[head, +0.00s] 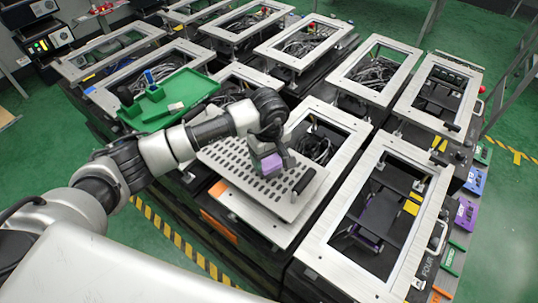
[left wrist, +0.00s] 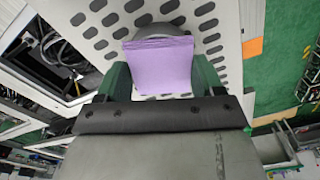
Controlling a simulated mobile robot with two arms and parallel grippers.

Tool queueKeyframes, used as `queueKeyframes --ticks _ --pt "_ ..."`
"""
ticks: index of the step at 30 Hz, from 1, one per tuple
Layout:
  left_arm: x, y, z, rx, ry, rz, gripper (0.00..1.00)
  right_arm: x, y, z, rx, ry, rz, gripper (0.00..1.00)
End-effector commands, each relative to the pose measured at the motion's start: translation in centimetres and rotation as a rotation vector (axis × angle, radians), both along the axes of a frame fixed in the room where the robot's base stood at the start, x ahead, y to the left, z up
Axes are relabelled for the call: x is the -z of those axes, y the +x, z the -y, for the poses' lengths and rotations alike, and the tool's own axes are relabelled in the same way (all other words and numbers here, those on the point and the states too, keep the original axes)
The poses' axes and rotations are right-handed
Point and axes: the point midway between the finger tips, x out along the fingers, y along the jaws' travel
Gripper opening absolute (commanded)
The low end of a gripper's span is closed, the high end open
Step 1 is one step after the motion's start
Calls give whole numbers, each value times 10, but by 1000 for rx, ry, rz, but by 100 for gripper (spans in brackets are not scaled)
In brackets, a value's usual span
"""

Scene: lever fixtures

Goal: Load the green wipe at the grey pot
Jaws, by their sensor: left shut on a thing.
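My left gripper (head: 272,160) is over a perforated metal plate (head: 222,157) and is shut on a purple folded piece (head: 268,166). In the left wrist view the purple piece (left wrist: 158,65) sits between the two green-sided fingers, over the plate's slotted face. A dark grey rounded thing (left wrist: 164,29) shows partly behind the purple piece; I cannot tell whether it is the grey pot. I cannot make out a green wipe. Whether the purple piece touches the plate is unclear. My right gripper is not in view.
A black handle (head: 304,181) stands up at the plate's right side. A green tray (head: 190,91) with black and blue items lies left of the plate. Open metal-framed boxes (head: 378,75) surround it closely. Green floor (head: 510,190) is free at right.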

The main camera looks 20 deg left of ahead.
Motion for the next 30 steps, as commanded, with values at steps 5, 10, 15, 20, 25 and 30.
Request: queueKeyframes --ticks 5,10,15,20,25,30 --pt "6 -4 0 2 4 -14 49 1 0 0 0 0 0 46" --pt "3 -4 0 2 4 -14 49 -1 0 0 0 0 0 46" --pt "-11 -3 0 2 4 -10 49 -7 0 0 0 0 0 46" --pt "-25 -2 0 1 2 -6 49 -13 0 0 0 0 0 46" --pt "-40 -1 0 1 1 -4 49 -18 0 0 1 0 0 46" --pt "-54 -1 0 1 2 -2 49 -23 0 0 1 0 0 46"
